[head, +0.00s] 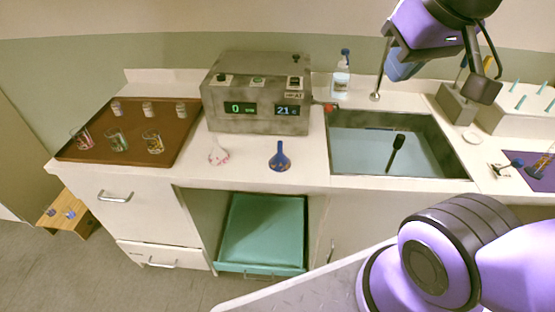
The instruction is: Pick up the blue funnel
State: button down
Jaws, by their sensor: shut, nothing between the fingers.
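The blue funnel (280,159) stands on the white counter near its front edge, narrow stem up and wide part down. It is in front of the grey metal device and left of the sink. My gripper (483,90) is at the upper right, above the right side of the sink area, far from the funnel. It is shut and empty. Nothing hides the funnel.
A grey device (256,117) with displays stands behind the funnel. A pinkish-white flask (217,154) is left of it. A brown tray (185,146) holds several small glasses. The sink (350,158) holds a dark-headed tool.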

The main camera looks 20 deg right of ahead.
aim_at(279, 162)
jog(key=i+j+z, duration=0.1)
jog(key=z, duration=0.3)
jog(key=i+j+z, duration=0.1)
jog(key=j+z, duration=0.25)
